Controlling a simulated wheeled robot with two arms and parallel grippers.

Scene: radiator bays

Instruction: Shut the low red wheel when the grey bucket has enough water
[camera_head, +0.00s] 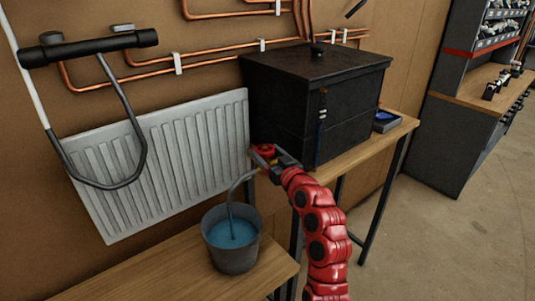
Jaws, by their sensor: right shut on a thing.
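The grey bucket (233,259) stands on a low wooden bench below the radiator. Blue water (228,235) shows inside it, some way below the rim. The red wheel (265,151) is at the lower front corner of the black tank, just above the spout. My right gripper (275,156) is shut on the red wheel, its dark fingers hiding part of it. My left gripper is not in view.
The black tank (290,95) stands on a wooden table (350,155). A white radiator (190,150) leans at the left under copper pipes (200,57). The low bench (165,275) has bare room left of the bucket. A shelf unit (450,140) stands right, past open floor.

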